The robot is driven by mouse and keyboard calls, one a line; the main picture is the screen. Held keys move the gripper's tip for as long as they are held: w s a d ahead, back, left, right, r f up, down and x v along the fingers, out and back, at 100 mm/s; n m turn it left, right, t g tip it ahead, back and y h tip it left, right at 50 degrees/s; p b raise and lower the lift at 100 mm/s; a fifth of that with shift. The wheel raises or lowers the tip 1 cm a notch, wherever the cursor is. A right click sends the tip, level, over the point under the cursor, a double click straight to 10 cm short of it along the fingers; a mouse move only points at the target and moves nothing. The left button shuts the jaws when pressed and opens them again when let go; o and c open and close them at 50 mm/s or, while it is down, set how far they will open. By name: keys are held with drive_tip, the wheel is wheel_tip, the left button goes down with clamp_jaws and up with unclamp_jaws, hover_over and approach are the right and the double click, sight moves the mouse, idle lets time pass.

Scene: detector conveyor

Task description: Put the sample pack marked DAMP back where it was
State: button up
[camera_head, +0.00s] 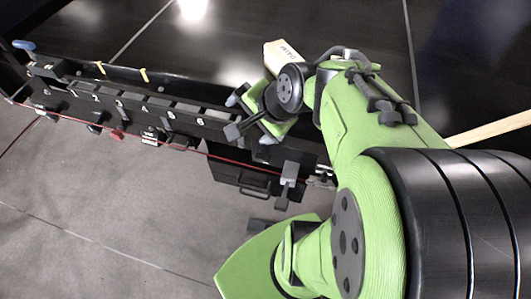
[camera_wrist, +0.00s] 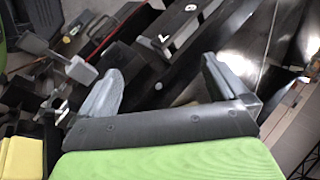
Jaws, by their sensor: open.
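My gripper (camera_head: 236,113) is over the right part of the dark conveyor rail in the head view, past the numbered blocks. In the wrist view its two grey fingers (camera_wrist: 163,80) stand wide apart with nothing between them. I cannot make out a pack marked DAMP. A dark block with a white mark (camera_wrist: 165,38) is beyond the fingers in the wrist view.
A black box with a handle (camera_head: 252,190) and a grey lever (camera_head: 288,172) are below my gripper. A yellow block (camera_wrist: 22,158) is at the wrist view's lower left.

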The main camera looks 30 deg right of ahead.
drive_tip(key=s+a+r+n, duration=0.1)
drive_tip(key=s+a+n, duration=0.1)
drive_tip(key=s+n, duration=0.4)
drive_tip(key=s+a+r+n+g+h, duration=0.1)
drive_tip(key=s+n, duration=0.5)
drive_tip(key=n, duration=0.2)
drive_tip(key=shift+a+r, duration=0.35)
drive_tip(key=shift+w, duration=0.1)
